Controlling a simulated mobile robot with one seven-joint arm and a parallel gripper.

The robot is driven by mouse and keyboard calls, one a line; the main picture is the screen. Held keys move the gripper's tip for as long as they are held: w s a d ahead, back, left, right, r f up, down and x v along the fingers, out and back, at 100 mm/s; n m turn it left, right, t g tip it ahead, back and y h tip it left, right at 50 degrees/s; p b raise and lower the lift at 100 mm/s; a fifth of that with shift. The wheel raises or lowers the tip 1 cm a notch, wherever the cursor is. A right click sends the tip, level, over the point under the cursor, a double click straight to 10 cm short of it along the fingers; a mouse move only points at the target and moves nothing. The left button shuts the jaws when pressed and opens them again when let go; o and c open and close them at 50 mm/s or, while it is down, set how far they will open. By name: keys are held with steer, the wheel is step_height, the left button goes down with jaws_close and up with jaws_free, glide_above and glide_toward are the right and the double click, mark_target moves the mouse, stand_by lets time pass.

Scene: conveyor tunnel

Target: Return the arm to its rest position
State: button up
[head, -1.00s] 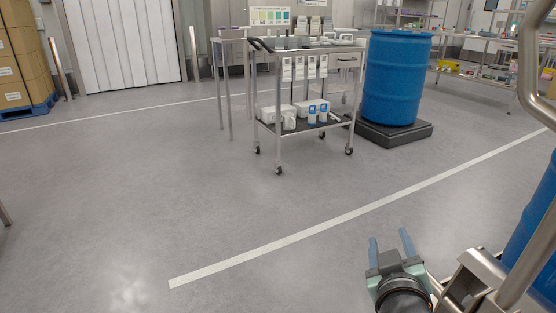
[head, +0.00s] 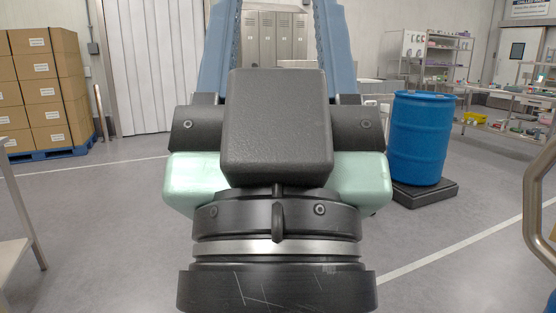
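My gripper (head: 276,20) fills the middle of the head view, close to the camera and pointing up and away. Its two blue fingers stand wide apart. Between them only grey lockers in the background show, so it is open and empty. Its black and pale green body and the dark wrist below it cover the centre of the view. The fingertips run to the top edge of the picture, so their very ends may be cut off.
A blue drum (head: 419,138) stands on a black base (head: 428,193) at right. Stacked cartons (head: 40,85) sit on a blue pallet (head: 55,153) at left. A metal rail (head: 540,210) is at the right edge.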

step_height(320, 180, up, 30)
steer(key=p, duration=2.7)
steer(key=shift+f, duration=0.2)
